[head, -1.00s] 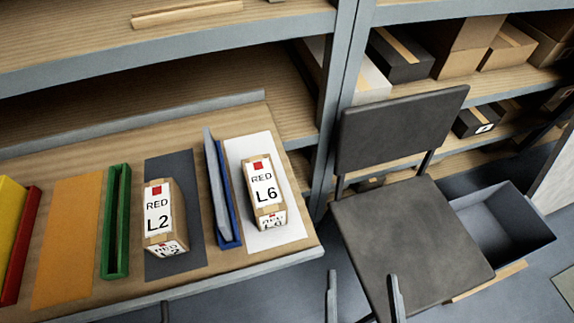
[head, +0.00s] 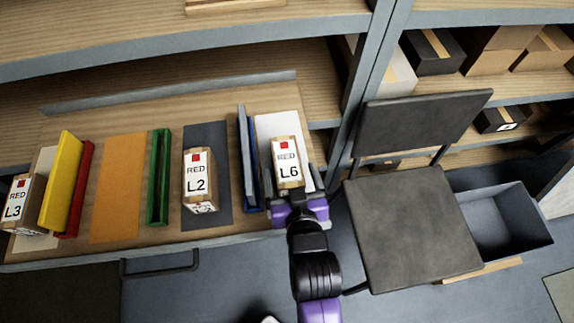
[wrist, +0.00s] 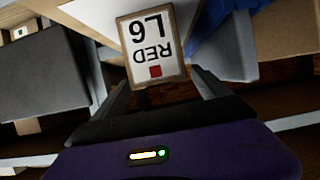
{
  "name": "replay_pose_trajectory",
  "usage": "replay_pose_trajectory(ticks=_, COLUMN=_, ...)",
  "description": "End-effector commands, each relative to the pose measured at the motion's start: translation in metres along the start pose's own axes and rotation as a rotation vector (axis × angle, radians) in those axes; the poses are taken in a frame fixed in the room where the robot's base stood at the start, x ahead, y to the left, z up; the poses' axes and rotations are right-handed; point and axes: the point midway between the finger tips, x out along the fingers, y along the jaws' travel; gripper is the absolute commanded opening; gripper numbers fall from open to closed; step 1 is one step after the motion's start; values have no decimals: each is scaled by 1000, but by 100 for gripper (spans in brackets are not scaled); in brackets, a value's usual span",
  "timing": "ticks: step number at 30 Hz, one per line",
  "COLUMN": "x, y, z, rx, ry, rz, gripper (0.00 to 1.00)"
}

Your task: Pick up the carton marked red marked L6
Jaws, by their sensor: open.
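The carton marked RED L6 (head: 287,168) is a tan box with a white label and a red square, standing on a white mat (head: 276,125) at the right end of the table. It shows upside down in the wrist view (wrist: 150,45). My gripper (head: 297,196) is open at the carton's near side. In the wrist view, its two fingers (wrist: 164,88) point toward the carton, one to each side. I cannot tell whether either finger touches it. The carton's lower front is hidden by my gripper in the head view.
Blue and grey dividers (head: 249,160) stand close left of the carton. The carton marked L2 (head: 198,178) stands on a dark mat, and the carton marked L3 (head: 22,205) is at far left. A dark chair (head: 410,225) stands right of the table, beside an open grey bin (head: 500,225).

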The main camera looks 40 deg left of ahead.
Motion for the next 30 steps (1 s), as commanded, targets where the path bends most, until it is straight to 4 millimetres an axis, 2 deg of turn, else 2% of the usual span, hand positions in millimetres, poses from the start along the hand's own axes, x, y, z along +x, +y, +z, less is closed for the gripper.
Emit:
replay_pose_trajectory(ticks=6, x=32, y=-2, z=-5, rx=-1, ry=2, rz=0, gripper=85)
replay_pose_trajectory(ticks=9, x=41, y=-2, z=-5, rx=0, ry=2, rz=0, gripper=85)
replay_pose_trajectory(ticks=18, x=44, y=-2, z=-5, rx=1, ry=2, rz=1, gripper=85)
replay_pose_trajectory(ticks=30, x=44, y=-2, z=-4, rx=0, ry=2, rz=1, gripper=7)
